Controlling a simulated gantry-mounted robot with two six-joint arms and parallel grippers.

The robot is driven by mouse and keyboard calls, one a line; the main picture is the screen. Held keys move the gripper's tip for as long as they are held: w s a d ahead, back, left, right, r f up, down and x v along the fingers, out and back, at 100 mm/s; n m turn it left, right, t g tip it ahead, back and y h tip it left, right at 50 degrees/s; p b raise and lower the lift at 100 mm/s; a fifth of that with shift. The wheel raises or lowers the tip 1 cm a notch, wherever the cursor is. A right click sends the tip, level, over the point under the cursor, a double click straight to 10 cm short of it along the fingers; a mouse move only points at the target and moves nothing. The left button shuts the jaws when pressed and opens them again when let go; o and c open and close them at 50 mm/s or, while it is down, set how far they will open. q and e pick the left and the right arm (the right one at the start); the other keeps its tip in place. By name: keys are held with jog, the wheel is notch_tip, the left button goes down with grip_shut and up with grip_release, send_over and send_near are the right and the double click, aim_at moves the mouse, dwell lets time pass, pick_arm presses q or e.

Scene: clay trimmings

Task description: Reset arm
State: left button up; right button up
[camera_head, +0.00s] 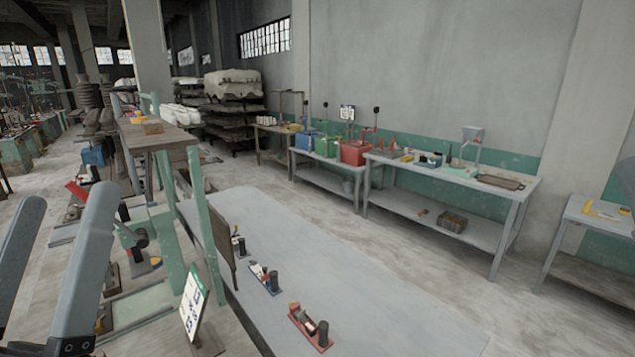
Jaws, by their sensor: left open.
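My left gripper (67,200) shows large at the left edge, close to the camera. Its two grey-blue fingers stand upright and apart, with a clear gap between them. Nothing is held between them. Dark joint parts show low at the bottom left. The rest of the left arm is out of frame. I cannot make out my right gripper; only a cut-off grey shape shows at the right edge.
A long grey table (385,310) runs across the foreground, carrying a red-based tool (310,328) and a blue-and-white one (265,278). Its right part is bare. A green-legged bench (160,135) stands left. A wall workbench (440,210) carries several tools, beyond open floor.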

pick_arm(q)
jog(key=s+d+r+m+h+p, duration=0.1)
jog(key=r+m+h+p, duration=0.2)
jog(key=r+p, duration=0.7)
jog(key=s+d+r+m+h+p, duration=0.1)
jog(key=d+r+m+h+p, duration=0.1)
jog(key=r+p, duration=0.9)
notch_tip(320, 180, up, 4)
jog(key=shift+s+d+r+m+t+h, duration=0.1)
jog(key=shift+s+d+m+t+h, duration=0.1)
jog(key=shift+m+t+h, duration=0.15)
